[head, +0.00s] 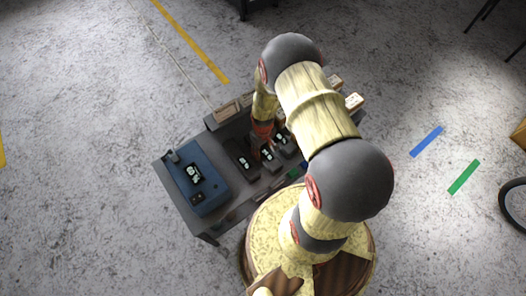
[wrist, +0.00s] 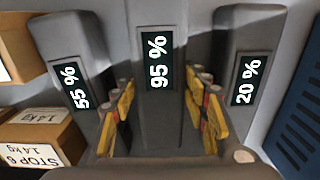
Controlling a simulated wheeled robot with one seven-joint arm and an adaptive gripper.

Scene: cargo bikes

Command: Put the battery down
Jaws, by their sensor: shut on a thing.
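My gripper (wrist: 160,112) has its yellow fingers on both sides of a dark grey battery (wrist: 155,20) whose display reads 95 %, and is shut on it. In the head view the held battery (head: 268,155) is over the grey table (head: 225,215), partly covered by my arm. Its underside is hidden, so I cannot tell whether it touches the tabletop.
A blue unit with a display (head: 205,192) covers the table's left end. Cardboard boxes, one marked STOP 6 (wrist: 45,140), stand beside the 55 % battery. Gaps beside the held battery are narrow. Blue tape (head: 426,141) and green tape (head: 464,177) lie on the floor.

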